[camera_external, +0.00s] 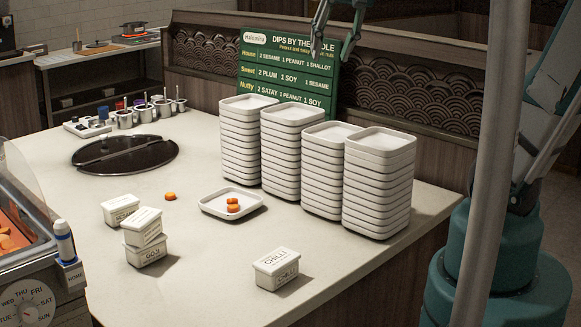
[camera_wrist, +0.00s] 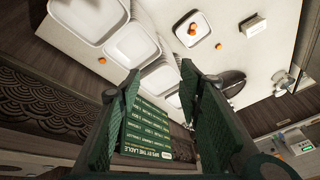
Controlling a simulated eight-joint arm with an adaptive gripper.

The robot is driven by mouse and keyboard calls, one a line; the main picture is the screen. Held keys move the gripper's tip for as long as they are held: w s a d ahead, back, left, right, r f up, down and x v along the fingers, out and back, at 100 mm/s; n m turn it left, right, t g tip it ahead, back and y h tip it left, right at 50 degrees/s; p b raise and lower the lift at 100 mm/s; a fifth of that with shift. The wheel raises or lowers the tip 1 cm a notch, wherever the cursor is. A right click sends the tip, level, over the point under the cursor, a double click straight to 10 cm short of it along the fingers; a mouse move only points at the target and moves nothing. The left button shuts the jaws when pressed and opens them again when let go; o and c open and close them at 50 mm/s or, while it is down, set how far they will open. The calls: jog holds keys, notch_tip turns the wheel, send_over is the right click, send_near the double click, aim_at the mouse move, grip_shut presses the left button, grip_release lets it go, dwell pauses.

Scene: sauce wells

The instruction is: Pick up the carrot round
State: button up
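An orange carrot round (camera_external: 170,196) lies on the pale counter left of a square white dish; in the wrist view a round (camera_wrist: 218,46) lies beside the dish. Two more rounds (camera_external: 233,206) sit together in that dish (camera_external: 210,209); they also show in the wrist view (camera_wrist: 192,29). Another small orange piece (camera_wrist: 102,60) shows near the dish stacks in the wrist view. My gripper (camera_external: 335,42) is high above the counter's back edge, in front of the green menu board. Its fingers (camera_wrist: 159,80) are spread apart, with nothing between them.
Tall stacks of white dishes (camera_external: 380,188) stand on the right. White labelled boxes (camera_external: 147,255) stand at front left, and a CHILLI box (camera_external: 276,270) at front. A dark round lid (camera_external: 125,153) and metal pots (camera_external: 144,112) are behind left. The green board (camera_external: 288,75) stands behind the stacks.

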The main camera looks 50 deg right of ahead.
jog(key=w+d+f+m+g, duration=0.1)
jog(key=w+d+f+m, duration=0.3)
jog(key=d, duration=0.7)
jog(key=w+d+r+m+g+y+b, duration=0.1)
jog(key=w+d+m+g, duration=0.15)
jog(key=d+m, duration=0.65)
jog(key=w+d+f+m+g, duration=0.15)
jog(key=w+d, duration=0.25)
jog(key=d, duration=1)
jog(key=shift+t, duration=0.3)
jog(key=f, duration=3.1)
jog(key=shift+s+a+f, duration=0.2)
jog(key=shift+s, duration=0.05)
jog(key=shift+f+b, duration=0.35)
jog(key=shift+f, duration=0.9)
jog(key=shift+f, duration=2.6)
